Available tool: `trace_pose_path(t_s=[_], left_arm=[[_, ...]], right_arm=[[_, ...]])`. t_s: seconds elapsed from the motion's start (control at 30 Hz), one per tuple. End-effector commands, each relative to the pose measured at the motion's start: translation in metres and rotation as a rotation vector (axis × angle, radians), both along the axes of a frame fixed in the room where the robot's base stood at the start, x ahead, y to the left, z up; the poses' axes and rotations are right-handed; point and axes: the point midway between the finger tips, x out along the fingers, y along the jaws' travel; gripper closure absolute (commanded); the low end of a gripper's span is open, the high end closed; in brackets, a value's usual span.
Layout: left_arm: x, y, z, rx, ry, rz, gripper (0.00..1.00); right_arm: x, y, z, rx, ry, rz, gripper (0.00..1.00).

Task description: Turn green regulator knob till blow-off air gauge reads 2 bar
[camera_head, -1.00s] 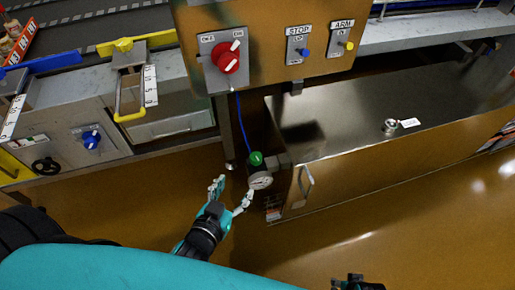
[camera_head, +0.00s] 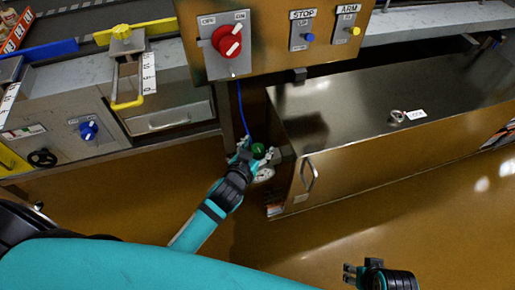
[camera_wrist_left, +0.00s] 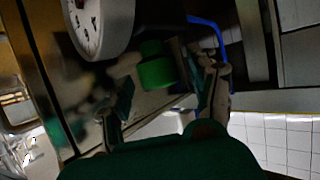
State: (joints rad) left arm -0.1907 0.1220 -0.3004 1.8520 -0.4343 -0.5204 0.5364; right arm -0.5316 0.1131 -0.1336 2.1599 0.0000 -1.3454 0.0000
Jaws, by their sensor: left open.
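The green regulator knob (camera_head: 258,151) sits on the regulator beside the left end of the steel cabinet. The blow-off air gauge (camera_head: 264,174) is just below it, partly hidden, and too small to read. My left gripper (camera_head: 256,153) is open, with its fingers at the knob. In the left wrist view the knob (camera_wrist_left: 156,66) lies between the spread fingers (camera_wrist_left: 160,95), apart from the left one; contact with the right one I cannot tell. The gauge (camera_wrist_left: 98,22) is cut off at the top there, and its needle is not clear. My right gripper (camera_head: 352,273) is at the bottom edge.
The steel cabinet (camera_head: 400,150) with a door handle stands right of the regulator. A control box (camera_head: 270,40) with a red switch hangs above. A blue hose (camera_head: 241,105) runs down to the regulator. Open floor (camera_head: 330,230) lies in front.

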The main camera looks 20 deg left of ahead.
Motion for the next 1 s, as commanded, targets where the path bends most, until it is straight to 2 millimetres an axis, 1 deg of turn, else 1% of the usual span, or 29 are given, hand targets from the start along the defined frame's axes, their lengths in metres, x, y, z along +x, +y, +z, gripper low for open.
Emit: trace_pose_path(t_s=[0.1,0.33,0.37,0.7,0.8,0.93,0.97,1.0], left_arm=[[0.0045,-0.0003,-0.0014,0.000,0.000,0.000,0.39],[0.0046,-0.0002,-0.0016,0.000,0.000,0.000,0.39],[0.0045,-0.0002,-0.0016,0.000,0.000,0.000,0.42],[0.0043,-0.0004,-0.0015,0.000,0.000,0.000,0.86],[0.0043,-0.0005,-0.0015,0.000,0.000,0.000,0.97],[0.0044,-0.0012,-0.0007,-0.003,0.000,0.010,0.97],[0.0045,-0.0011,-0.0005,-0.004,0.000,0.016,0.97],[0.0045,-0.0014,-0.0003,-0.006,0.001,0.026,0.97]], right_arm=[[-0.0007,-0.0003,0.0032,-0.001,0.000,0.000,0.60],[-0.0006,-0.0003,0.0040,-0.001,0.000,0.000,0.60],[-0.0006,-0.0003,0.0040,-0.001,0.000,-0.001,0.60],[-0.0006,-0.0005,0.0038,-0.001,0.000,-0.001,0.60],[-0.0005,-0.0005,0.0037,-0.001,0.000,-0.001,0.60],[0.0002,-0.0003,0.0055,0.000,-0.004,-0.001,0.60],[0.0006,-0.0001,0.0037,0.001,-0.004,0.000,0.60],[0.0007,0.0005,-0.0044,0.001,0.001,0.001,0.60]])
